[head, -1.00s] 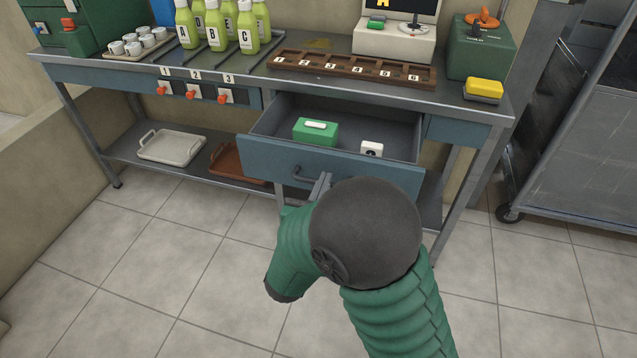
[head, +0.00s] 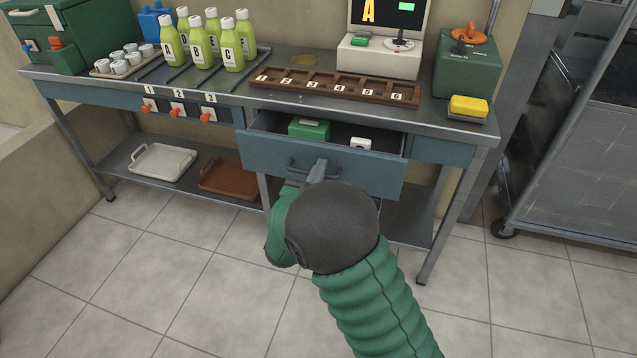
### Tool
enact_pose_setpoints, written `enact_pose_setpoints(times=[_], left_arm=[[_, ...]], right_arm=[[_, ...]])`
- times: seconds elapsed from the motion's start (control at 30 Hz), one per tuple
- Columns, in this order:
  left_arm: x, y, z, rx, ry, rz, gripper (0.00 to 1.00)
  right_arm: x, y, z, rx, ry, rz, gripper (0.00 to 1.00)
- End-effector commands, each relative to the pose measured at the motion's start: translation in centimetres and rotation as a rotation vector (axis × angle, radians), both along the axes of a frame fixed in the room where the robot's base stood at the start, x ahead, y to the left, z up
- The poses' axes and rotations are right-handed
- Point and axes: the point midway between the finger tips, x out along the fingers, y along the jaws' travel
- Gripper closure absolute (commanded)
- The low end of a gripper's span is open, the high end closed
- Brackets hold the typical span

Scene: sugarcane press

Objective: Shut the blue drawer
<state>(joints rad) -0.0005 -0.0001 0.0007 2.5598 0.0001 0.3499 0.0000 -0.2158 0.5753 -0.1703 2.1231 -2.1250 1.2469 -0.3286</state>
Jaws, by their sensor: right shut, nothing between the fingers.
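The blue drawer (head: 365,178) under the metal table stands partly open, with its front face toward me. A dark handle (head: 297,165) is on its front. Inside lie a green box (head: 309,128) and a small white object (head: 361,144). My right gripper (head: 319,168) is shut and empty, its fingers against or very close to the drawer front beside the handle; exact contact cannot be told. My right arm covers part of the view below the drawer. My left gripper is not in view.
The table (head: 215,82) holds green bottles (head: 203,45), a wooden slotted rack (head: 335,88), a monitor unit (head: 380,58) and a yellow sponge-like block (head: 468,106). Trays (head: 161,162) sit on the lower shelf. A metal cart (head: 570,150) stands at the right. The floor in front is clear.

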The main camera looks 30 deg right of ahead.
Motion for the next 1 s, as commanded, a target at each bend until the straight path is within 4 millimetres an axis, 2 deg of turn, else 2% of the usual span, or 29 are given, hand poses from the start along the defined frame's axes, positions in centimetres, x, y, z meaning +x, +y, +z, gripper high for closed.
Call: enact_pose_setpoints(times=[0.2,0.4,0.7,1.0], left_arm=[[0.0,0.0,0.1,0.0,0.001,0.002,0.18],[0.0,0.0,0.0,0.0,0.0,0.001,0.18],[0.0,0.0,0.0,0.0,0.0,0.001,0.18],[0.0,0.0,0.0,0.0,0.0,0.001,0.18]], right_arm=[[3.6,-4.3,-0.3,0.004,0.001,0.004,1.0],[6.0,-7.3,-0.4,0.006,0.0,0.003,1.0],[7.7,-9.0,-0.4,0.005,0.002,0.006,1.0],[8.0,-9.3,-0.1,0.004,-0.003,0.009,1.0]])
